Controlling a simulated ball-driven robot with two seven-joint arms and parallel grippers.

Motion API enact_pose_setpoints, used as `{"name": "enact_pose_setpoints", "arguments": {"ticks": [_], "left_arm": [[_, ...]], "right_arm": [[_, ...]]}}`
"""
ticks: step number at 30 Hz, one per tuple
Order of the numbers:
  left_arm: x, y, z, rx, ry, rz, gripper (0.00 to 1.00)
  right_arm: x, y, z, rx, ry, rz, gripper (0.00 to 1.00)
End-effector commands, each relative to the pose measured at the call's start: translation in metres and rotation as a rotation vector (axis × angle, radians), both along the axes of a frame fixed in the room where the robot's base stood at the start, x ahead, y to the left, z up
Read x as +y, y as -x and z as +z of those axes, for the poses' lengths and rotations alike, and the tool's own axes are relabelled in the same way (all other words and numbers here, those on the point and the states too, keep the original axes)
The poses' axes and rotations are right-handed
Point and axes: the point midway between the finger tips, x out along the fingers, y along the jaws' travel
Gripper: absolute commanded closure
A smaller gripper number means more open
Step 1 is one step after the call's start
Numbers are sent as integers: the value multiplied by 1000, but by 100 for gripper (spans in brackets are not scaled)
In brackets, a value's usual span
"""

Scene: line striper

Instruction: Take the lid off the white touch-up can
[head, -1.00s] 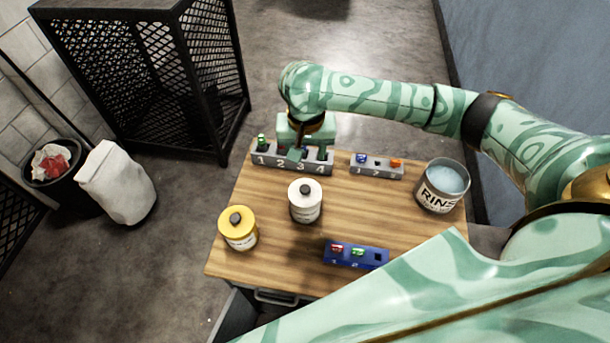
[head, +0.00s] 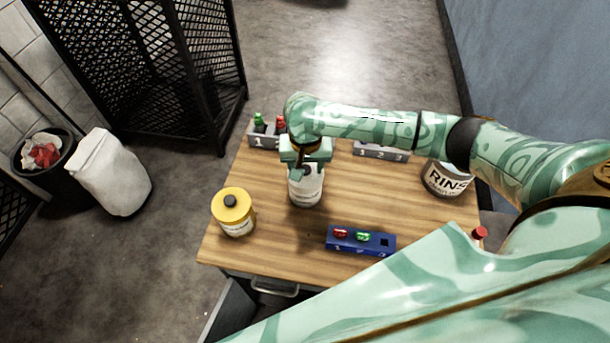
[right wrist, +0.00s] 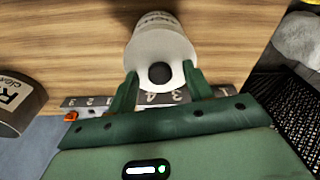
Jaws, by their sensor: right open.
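The white touch-up can (head: 307,192) stands upright on the wooden table, its top mostly hidden under my right gripper (head: 304,168) in the head view. In the right wrist view the can's white lid (right wrist: 145,62) with its dark round knob (right wrist: 160,73) faces the camera. The open right gripper (right wrist: 160,71) has one green finger on each side of the lid's near part, with the knob between them. I cannot tell whether the fingers touch the lid. My left gripper is not in view.
A yellow can (head: 234,215) stands to the left. A blue rack (head: 350,252) with small coloured pieces lies in front. A numbered grey rack (head: 262,141) is behind, partly hidden by my arm.

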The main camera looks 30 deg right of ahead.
Motion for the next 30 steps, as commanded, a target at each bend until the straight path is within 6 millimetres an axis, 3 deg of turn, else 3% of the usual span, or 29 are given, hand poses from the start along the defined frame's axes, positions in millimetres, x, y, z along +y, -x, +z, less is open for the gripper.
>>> {"name": "enact_pose_setpoints", "arguments": {"ticks": [5,11,23,29,30], "left_arm": [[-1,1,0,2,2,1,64],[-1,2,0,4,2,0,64],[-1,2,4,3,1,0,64],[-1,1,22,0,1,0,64],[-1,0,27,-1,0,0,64]], "right_arm": [[0,-1,0,-2,0,1,49],[0,0,0,-2,1,1,96],[0,-1,7,-2,0,0,96],[0,-1,39,-3,-1,0,96],[-5,7,47,-3,1,0,96]]}}
